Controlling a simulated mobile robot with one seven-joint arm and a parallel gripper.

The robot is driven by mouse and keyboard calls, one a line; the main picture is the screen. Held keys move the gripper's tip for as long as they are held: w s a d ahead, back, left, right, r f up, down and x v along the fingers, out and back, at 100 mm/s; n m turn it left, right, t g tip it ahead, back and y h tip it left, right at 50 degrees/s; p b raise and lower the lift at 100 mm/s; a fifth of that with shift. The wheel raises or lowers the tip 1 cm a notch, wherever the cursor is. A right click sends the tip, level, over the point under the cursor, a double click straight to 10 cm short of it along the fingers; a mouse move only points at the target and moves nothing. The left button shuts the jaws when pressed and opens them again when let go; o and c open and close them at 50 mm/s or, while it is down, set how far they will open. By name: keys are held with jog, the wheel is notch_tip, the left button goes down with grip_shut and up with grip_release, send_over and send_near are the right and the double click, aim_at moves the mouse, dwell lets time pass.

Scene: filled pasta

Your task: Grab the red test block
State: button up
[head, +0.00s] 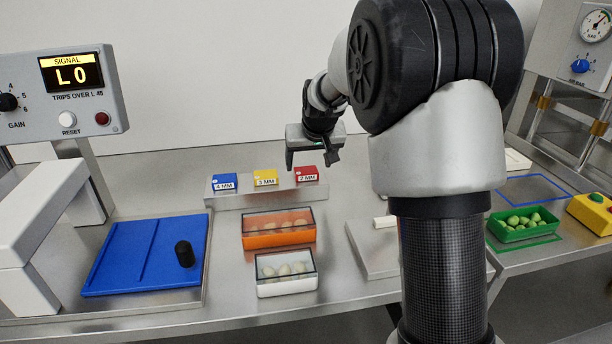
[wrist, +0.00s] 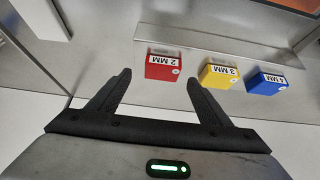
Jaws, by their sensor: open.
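The red test block (head: 307,174), labelled 2 MM, stands at the right end of a row of three blocks on a low metal ledge (head: 250,198). My gripper (head: 313,163) is open and empty. In the head view it hangs above and just beside the red block; in the wrist view its fingers (wrist: 158,78) do not enclose the block. I cannot tell the exact gap.
A yellow 3 MM block (head: 265,178) and a blue 4 MM block (head: 224,182) share the ledge. In front stand an orange bin (head: 278,240) and a white bin (head: 287,288). A blue tray (head: 130,265) with a black cylinder (head: 184,253) lies left. A green bin (head: 523,236) is right.

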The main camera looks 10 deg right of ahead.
aim_at(306, 170)
jog(key=x, duration=0.3)
jog(key=shift+w+a+f, duration=0.15)
jog(key=shift+w+f, duration=0.05)
jog(key=shift+f, duration=0.1)
jog(key=c, duration=1.1)
jog(key=shift+r, duration=0.1)
jog(key=shift+c, duration=0.2)
